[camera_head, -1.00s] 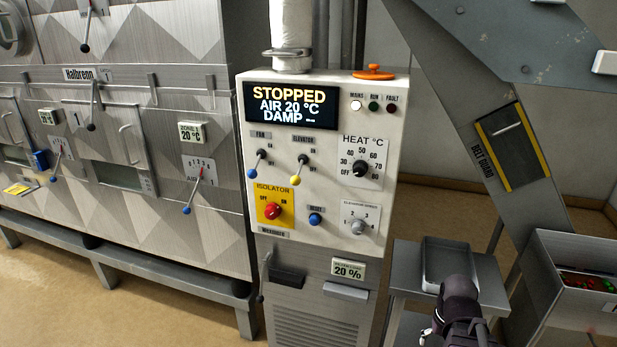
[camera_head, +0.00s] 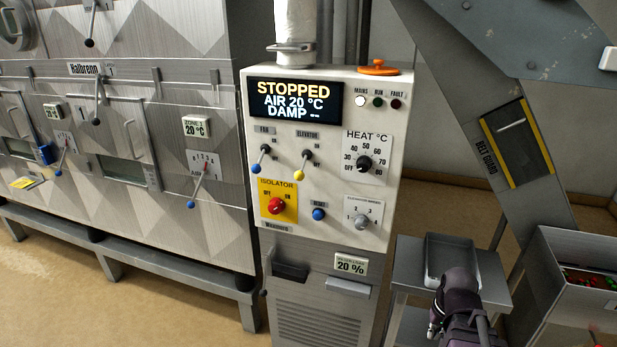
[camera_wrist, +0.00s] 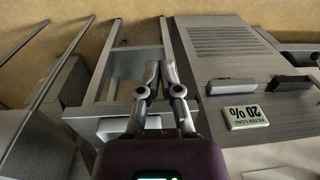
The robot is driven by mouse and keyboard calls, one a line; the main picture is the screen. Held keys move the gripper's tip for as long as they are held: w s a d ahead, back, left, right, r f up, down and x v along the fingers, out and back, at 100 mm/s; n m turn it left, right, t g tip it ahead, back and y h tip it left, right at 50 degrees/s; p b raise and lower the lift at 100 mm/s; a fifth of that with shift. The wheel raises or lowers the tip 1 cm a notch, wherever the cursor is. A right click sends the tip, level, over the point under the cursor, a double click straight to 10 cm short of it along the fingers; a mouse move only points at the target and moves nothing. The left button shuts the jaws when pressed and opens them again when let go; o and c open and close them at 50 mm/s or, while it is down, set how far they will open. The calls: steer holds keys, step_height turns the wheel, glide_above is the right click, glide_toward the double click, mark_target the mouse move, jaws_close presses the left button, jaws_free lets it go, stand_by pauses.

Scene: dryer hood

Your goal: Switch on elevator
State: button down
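The elevator switch (camera_head: 304,165) is a small lever with a yellow tip on the white control panel (camera_head: 340,205). Its tip points down and left, at the OFF end. The fan lever (camera_head: 261,159) with a blue tip beside it also points down. The display (camera_head: 295,103) reads STOPPED, AIR 20 °C, DAMP. My gripper (camera_wrist: 160,67) shows in the wrist view with its two fingertips together and nothing between them. It is apart from the switch, low and to the right of the panel; the switch is not in the wrist view.
The isolator knob (camera_head: 275,205), reset button (camera_head: 319,214), elevator speed dial (camera_head: 361,222) and heat dial (camera_head: 364,163) surround the switch. A metal tray (camera_head: 432,262) stands on a side table right of the cabinet. The sloping belt guard (camera_head: 515,143) is further right.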

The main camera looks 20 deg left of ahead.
steer(key=w+a+r+t+y+p, duration=0.1)
steer(key=w+a+r+y+p, duration=0.35)
steer(key=a, duration=0.45)
steer(key=m+t+y+p, duration=0.5)
steer(key=m+y, duration=0.2)
steer(key=y, duration=0.4)
glide_toward(302, 168)
steer(key=d+f, duration=0.2)
steer(key=d, duration=0.1)
steer(key=shift+x, duration=4.95)
steer(key=shift+d+h, duration=0.25)
